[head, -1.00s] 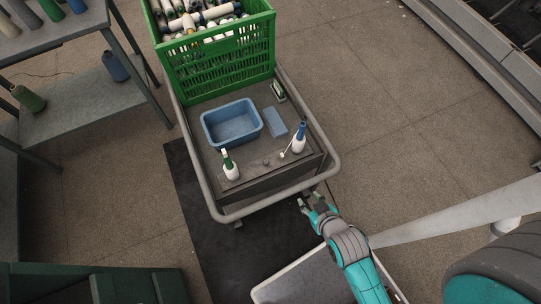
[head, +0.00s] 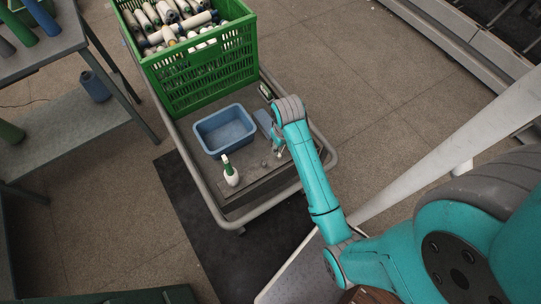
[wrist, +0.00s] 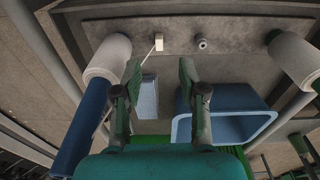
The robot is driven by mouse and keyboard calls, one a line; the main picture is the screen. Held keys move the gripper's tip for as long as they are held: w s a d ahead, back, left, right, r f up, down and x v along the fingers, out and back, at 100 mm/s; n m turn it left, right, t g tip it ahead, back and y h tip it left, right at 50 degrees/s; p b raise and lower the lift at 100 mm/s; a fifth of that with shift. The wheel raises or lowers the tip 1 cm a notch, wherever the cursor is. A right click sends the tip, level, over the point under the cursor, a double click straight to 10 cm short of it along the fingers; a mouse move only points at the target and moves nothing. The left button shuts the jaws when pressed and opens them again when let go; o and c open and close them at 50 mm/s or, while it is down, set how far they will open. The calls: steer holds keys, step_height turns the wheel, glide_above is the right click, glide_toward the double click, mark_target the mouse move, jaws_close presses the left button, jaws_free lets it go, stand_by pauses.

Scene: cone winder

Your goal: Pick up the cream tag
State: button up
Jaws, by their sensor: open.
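The cream tag (wrist: 160,42) is a small pale piece with a thin line running off it, lying near the edge of the grey cart top in the wrist view. In the head view the tag (head: 280,154) shows as a small pale spot below my gripper. My gripper (wrist: 159,72) is open and empty, its two fingers apart, with the tag beyond the fingertips and between their lines. In the head view my gripper (head: 278,139) is over the cart's right side, partly hidden by my arm.
A small grey knob (wrist: 202,43), a blue block (wrist: 148,98) and a blue tray (head: 225,130) are near. A white bottle with green top (head: 230,172) and a green crate (head: 205,75) share the cart.

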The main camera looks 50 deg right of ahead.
mark_target(279, 155)
steer(key=shift+g, duration=0.4)
steer(key=shift+w+d+f, duration=0.1)
steer(key=shift+w+f, duration=0.15)
steer(key=shift+f, duration=1.25)
steer(key=shift+w+d+f, duration=0.15)
steer(key=shift+w+f, duration=0.1)
steer(key=shift+f, duration=1.2)
steer(key=shift+w+d+f, duration=0.1)
steer(key=shift+w+f, duration=0.15)
steer(key=shift+f, duration=1.25)
steer(key=c, duration=0.8)
